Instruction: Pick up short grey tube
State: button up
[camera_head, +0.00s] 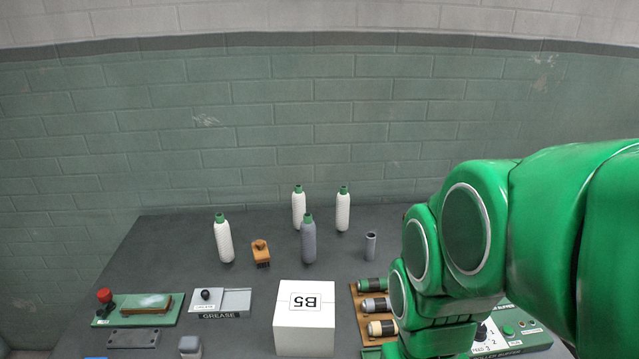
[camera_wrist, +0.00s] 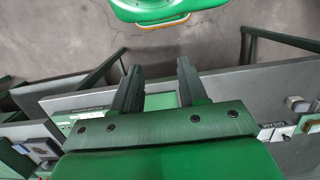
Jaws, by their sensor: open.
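The short grey tube (camera_head: 371,246) stands upright on the dark grey table (camera_head: 180,240) in the head view, right of the bottles and just left of my green arm. It is not seen in the wrist view. My gripper (camera_wrist: 157,72) shows in the wrist view with its two dark fingers apart and nothing between them. It is over the front part of the table, nearer to me than the tube and apart from it. In the head view my arm hides the fingers and the table's right part.
Several bottles, one grey (camera_head: 308,240), stand left of the tube beside an orange brush (camera_head: 261,252). A white box (camera_head: 304,330) marked B5, a wooden rack (camera_head: 358,300) of spools, a grease tray (camera_head: 236,302) and a green control panel (camera_head: 520,338) lie nearer. The table around the tube is clear.

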jog(key=o, duration=0.4)
jog(key=shift+r, duration=0.1)
